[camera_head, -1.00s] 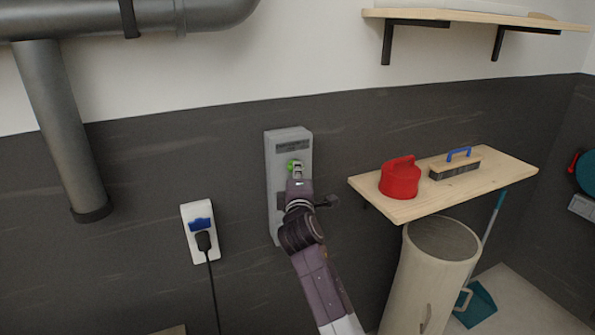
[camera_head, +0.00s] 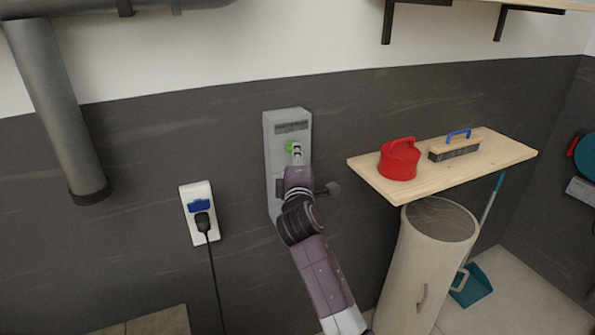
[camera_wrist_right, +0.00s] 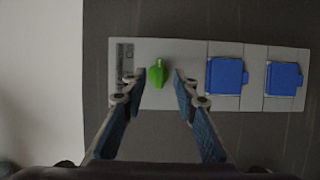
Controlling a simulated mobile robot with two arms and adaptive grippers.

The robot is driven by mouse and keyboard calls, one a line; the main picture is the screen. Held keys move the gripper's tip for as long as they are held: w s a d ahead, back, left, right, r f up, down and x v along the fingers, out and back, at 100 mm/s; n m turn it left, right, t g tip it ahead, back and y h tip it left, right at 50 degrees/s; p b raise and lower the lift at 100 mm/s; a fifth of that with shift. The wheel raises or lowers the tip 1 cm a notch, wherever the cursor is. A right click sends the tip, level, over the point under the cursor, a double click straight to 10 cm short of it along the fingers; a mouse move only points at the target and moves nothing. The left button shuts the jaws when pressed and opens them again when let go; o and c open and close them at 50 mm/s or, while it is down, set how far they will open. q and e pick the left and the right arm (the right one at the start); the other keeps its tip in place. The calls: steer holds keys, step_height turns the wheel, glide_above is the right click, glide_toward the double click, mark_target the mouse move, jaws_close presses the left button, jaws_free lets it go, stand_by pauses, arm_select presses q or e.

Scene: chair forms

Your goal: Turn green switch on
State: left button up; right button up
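The green switch (camera_head: 290,147) is a small knob on a grey wall panel (camera_head: 273,180), near the panel's top. In the head view my right gripper (camera_head: 296,152) is at the knob and partly covers it. In the right wrist view the green switch (camera_wrist_right: 157,73) sits between the two open fingers of my right gripper (camera_wrist_right: 159,82). A gap shows on each side of the knob, and neither finger appears to touch it. Two blue socket covers (camera_wrist_right: 226,76) (camera_wrist_right: 283,79) are on the same panel. My left gripper is not in view.
A white socket (camera_head: 200,200) with a black plug is on the wall to the left. A wooden shelf (camera_head: 500,160) to the right holds a red container (camera_head: 399,160) and a brush (camera_head: 455,148). A tall bin (camera_head: 412,275) stands below it.

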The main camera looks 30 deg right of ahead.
steer(key=v, duration=0.9)
steer(key=shift+s, duration=0.2)
steer(key=shift+a, duration=0.1)
